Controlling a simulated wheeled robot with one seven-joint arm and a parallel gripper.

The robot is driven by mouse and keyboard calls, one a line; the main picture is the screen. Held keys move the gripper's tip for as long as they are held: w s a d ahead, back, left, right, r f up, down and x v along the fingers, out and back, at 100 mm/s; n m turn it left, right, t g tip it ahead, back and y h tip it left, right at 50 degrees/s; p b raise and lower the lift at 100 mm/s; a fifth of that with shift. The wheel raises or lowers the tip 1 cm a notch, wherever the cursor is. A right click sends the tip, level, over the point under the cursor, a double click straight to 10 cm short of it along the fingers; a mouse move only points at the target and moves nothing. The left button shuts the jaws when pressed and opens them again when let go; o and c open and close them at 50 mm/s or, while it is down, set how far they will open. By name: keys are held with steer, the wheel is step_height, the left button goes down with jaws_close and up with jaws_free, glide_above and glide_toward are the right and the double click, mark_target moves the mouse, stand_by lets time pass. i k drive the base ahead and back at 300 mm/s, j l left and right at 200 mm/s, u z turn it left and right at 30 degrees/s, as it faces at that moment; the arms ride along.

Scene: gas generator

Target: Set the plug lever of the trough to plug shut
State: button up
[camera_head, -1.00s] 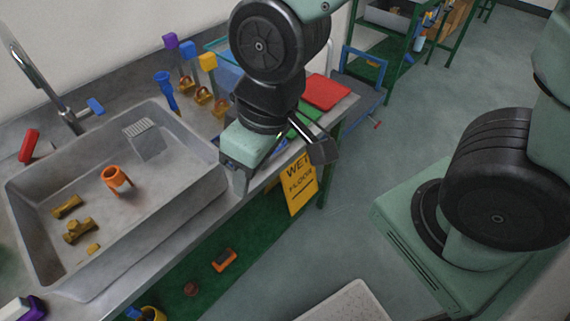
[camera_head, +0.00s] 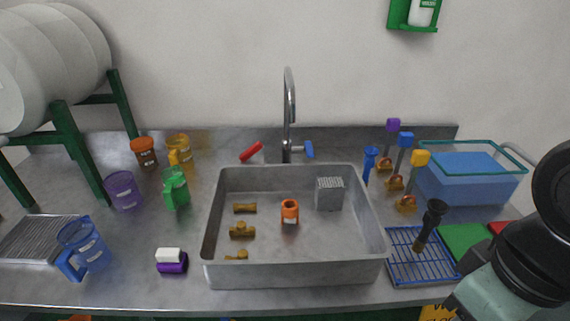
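The trough is a grey metal sink basin (camera_head: 294,272) set in the counter, below a tall tap (camera_head: 288,120). I cannot tell from the picture which of these is the plug lever, or how the plug stands. The pale green end of my arm shows at the lower right, far from both levers. My gripper's fingertips are cut off or hidden there.
A blue rack (camera_head: 402,268) and blue tub (camera_head: 466,180) stand right. Jugs and cups, including a purple one (camera_head: 123,190), stand left.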

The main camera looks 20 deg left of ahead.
mark_target(254, 148)
steer(key=i+j+u, duration=0.15)
steer(key=j+u, duration=0.25)
steer(key=i+j+u, duration=0.2)
steer(key=j+u, duration=0.15)
steer(key=i+j+u, duration=0.25)
steer(key=u, duration=0.15)
steer(key=j, duration=0.1)
